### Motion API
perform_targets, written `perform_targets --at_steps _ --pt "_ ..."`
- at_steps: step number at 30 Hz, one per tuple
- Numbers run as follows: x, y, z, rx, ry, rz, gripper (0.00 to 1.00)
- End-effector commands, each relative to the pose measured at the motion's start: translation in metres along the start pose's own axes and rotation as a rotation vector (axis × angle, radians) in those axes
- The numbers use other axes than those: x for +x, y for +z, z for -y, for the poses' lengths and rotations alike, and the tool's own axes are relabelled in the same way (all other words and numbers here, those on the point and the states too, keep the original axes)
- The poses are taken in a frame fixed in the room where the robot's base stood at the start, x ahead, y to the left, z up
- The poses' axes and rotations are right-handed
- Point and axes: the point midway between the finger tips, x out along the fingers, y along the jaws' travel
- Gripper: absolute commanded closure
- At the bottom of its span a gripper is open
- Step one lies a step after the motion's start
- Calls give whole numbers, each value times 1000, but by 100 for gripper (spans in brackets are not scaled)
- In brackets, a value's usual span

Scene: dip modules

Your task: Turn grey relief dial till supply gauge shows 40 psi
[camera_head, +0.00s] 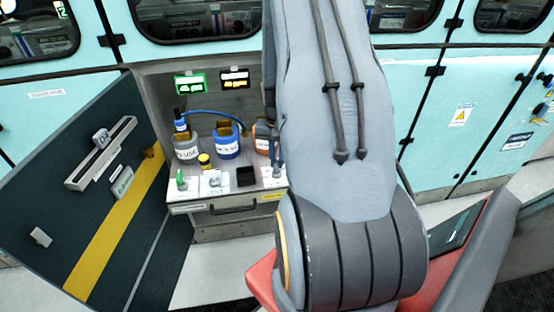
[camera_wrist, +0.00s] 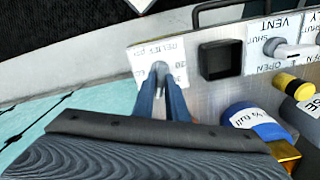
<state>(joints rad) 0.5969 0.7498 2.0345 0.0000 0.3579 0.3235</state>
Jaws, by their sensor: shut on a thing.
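The grey relief dial (camera_wrist: 161,67) stands on a white plate (camera_wrist: 139,57) lettered "RELIEF PSI" in the wrist view, with small numbers around the dial. My gripper (camera_wrist: 163,76) is shut on the dial from above. Its blue fingers cover much of the dial, so I cannot read its setting. In the head view, two small lit displays hang on the back wall of the bay, one green-framed (camera_head: 190,82) and one dark-framed (camera_head: 235,78). Their digits are too small to read, and I cannot tell which is the supply gauge.
A black square cup (camera_wrist: 220,59) and a vent valve (camera_wrist: 281,47) lie right of the dial in the wrist view. An open dark door (camera_head: 85,185) bounds the left. My arm hides the right.

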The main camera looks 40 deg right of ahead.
Motion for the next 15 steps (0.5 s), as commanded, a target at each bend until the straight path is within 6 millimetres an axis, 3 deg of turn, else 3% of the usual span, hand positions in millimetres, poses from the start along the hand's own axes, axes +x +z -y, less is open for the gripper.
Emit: perform_targets --at_steps 3,4,7,15 --pt "0 0 0 1 0 0 100" --pt "0 0 0 1 0 0 84" --pt "0 0 0 1 0 0 69" --pt "-1 0 0 2 0 -1 69"
